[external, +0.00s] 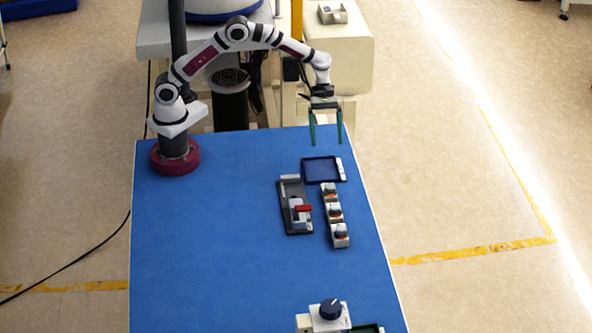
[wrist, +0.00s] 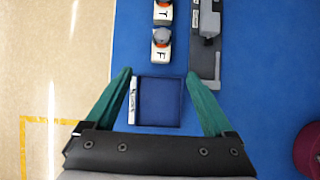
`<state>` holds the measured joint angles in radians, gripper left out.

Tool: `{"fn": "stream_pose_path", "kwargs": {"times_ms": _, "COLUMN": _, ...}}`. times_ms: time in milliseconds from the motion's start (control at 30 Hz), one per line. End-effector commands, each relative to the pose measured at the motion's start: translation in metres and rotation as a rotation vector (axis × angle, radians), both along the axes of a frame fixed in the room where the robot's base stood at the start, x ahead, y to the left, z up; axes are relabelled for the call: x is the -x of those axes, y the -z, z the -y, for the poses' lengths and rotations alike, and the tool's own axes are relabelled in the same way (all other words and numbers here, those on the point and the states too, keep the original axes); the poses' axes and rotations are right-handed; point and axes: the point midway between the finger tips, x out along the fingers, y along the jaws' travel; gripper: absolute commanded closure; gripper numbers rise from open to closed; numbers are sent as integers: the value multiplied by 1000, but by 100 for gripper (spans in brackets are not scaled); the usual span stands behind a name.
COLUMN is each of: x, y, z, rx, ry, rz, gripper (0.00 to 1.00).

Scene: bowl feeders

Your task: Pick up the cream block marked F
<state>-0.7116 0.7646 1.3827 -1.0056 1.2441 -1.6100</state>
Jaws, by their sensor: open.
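The cream block marked F (wrist: 161,55) lies on the blue table just beyond the dark tray in the wrist view, with a grey and dark round top and an orange band. In the external view it appears to be the block closest to the tray (external: 329,193), its letter too small to read. My gripper (external: 326,143) is open and empty, above the table's back edge. In the wrist view its green fingers (wrist: 157,78) stand apart on either side of the tray, short of the F block.
A shallow dark-blue tray (external: 319,181) lies between my gripper and the blocks. A block marked T (wrist: 163,16) and another block (external: 340,241) continue the row. A dark fixture with a red handle (external: 304,208) stands close on the left. A knobbed box (external: 328,320) is at the front.

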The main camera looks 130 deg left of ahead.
Motion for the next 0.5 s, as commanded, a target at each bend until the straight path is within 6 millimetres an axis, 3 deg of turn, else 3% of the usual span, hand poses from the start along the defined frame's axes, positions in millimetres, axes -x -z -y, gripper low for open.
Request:
{"fn": "stream_pose_path", "kwargs": {"times_ms": 67, "x": -5, "y": 13, "z": 0, "rx": 17, "ry": -31, "rz": -6, "gripper": 12}}
{"fn": "stream_pose_path", "kwargs": {"times_ms": 300, "x": -31, "y": 69, "z": 28, "rx": 16, "ry": -26, "rz": -8, "gripper": 12}}
{"fn": "stream_pose_path", "kwargs": {"times_ms": 500, "x": -41, "y": 91, "z": 38, "rx": 12, "ry": -24, "rz": -5, "gripper": 12}}
